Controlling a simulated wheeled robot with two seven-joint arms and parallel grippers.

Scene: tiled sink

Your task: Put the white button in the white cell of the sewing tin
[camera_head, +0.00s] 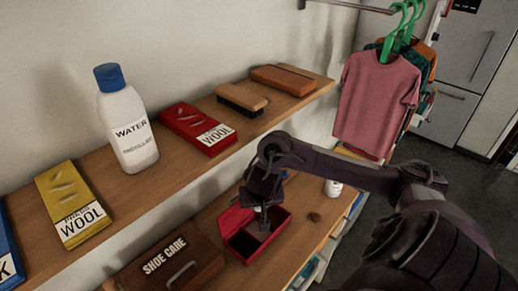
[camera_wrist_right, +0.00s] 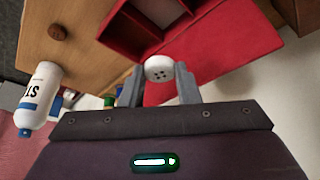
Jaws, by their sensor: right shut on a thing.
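The white button (camera_wrist_right: 158,70) with dark holes is held between the two fingers of my right gripper (camera_wrist_right: 161,84) in the right wrist view. In the head view my right gripper (camera_head: 262,205) points down into the open red sewing tin (camera_head: 240,238) on the lower shelf, and its fingers hide part of the inside. The tin shows in the right wrist view (camera_wrist_right: 112,32), where the pale floor of the white cell (camera_wrist_right: 163,10) lies beyond the button. The button appears apart from that cell. My left gripper is not in view.
A brown round piece (camera_head: 314,217) lies right of the tin. A small white bottle (camera_head: 333,187) stands behind it. A shoe care box (camera_head: 170,262) sits left of the tin. The upper shelf (camera_head: 180,165) overhangs behind, holding a water bottle (camera_head: 127,125), wool boxes and brushes.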

